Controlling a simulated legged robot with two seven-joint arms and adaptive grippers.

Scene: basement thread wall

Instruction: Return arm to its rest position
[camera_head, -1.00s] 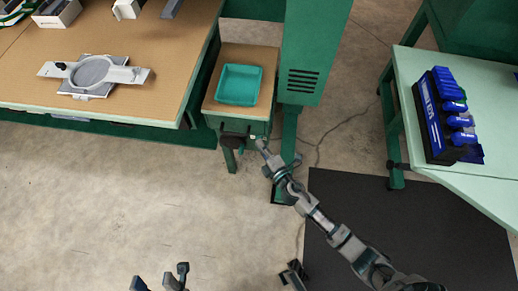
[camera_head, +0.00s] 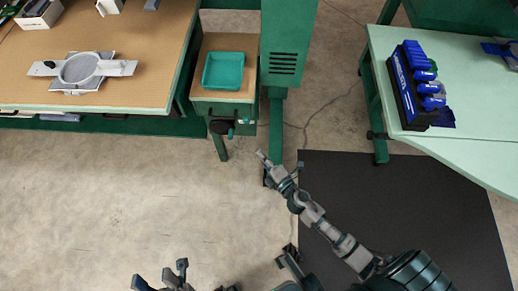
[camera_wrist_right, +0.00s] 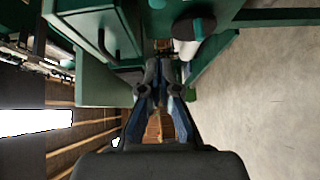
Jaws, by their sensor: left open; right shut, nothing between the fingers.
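My right arm reaches up from the lower right in the head view. Its gripper (camera_head: 262,156) is over the concrete floor, just below the small green stand and beside the green column's base. In the right wrist view the gripper's fingers (camera_wrist_right: 161,72) are together with nothing between them. My left gripper (camera_head: 162,275) is at the bottom edge of the head view, its fingers apart and empty. The lower part of it is cut off by the frame.
A small stand (camera_head: 222,105) bears a teal tray (camera_head: 224,72), next to a green column (camera_head: 286,60). A workbench (camera_head: 120,85) is at left, with a grey round fixture (camera_head: 82,69). A pale green table (camera_head: 470,130) holds a blue bin rack (camera_head: 403,88). The floor (camera_head: 110,195) is open.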

